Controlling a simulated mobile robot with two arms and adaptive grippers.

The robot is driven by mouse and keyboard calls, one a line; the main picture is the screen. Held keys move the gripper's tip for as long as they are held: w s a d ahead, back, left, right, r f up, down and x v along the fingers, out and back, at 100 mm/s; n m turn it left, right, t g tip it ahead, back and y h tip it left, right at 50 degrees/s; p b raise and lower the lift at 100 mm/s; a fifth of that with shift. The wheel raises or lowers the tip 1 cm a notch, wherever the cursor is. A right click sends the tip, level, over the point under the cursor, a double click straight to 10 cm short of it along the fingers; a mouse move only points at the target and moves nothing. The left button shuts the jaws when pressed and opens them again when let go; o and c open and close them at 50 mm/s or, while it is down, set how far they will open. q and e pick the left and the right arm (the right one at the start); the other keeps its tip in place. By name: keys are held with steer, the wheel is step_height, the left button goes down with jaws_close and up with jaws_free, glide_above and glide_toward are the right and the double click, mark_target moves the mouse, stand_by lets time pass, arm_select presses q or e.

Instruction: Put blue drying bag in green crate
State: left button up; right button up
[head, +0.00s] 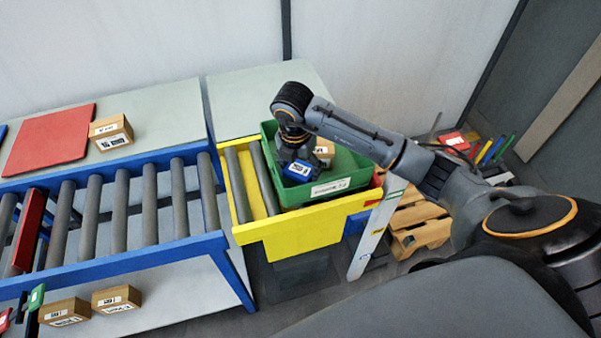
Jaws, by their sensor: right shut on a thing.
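The green crate (343,184) stands on the yellow-framed roller section in the middle of the head view. My right gripper (298,160) reaches down into the crate from above. It is shut on the blue drying bag (300,170), which has a white label and shows at the gripper's lower end, inside the crate's outline. Whether the bag touches the crate floor cannot be told. A cardboard box (324,150) is also in the crate, to the right of my gripper. My left gripper is not in view.
A blue-framed roller conveyor (120,215) runs to the left. A table behind it holds a red mat (50,137) and a small box (111,132). Two boxes lie on a lower shelf at bottom left. Wooden pallets (418,228) stand right of the crate, partly behind my arm.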

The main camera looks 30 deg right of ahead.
mark_target(298, 171)
step_height(298, 171, down, 3)
steer(key=shift+s+a+f, duration=0.1)
steer(key=shift+f, duration=0.2)
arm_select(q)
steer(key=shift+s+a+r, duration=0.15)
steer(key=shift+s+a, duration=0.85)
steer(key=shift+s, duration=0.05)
arm_select(e)
steer(key=shift+f, duration=0.1)
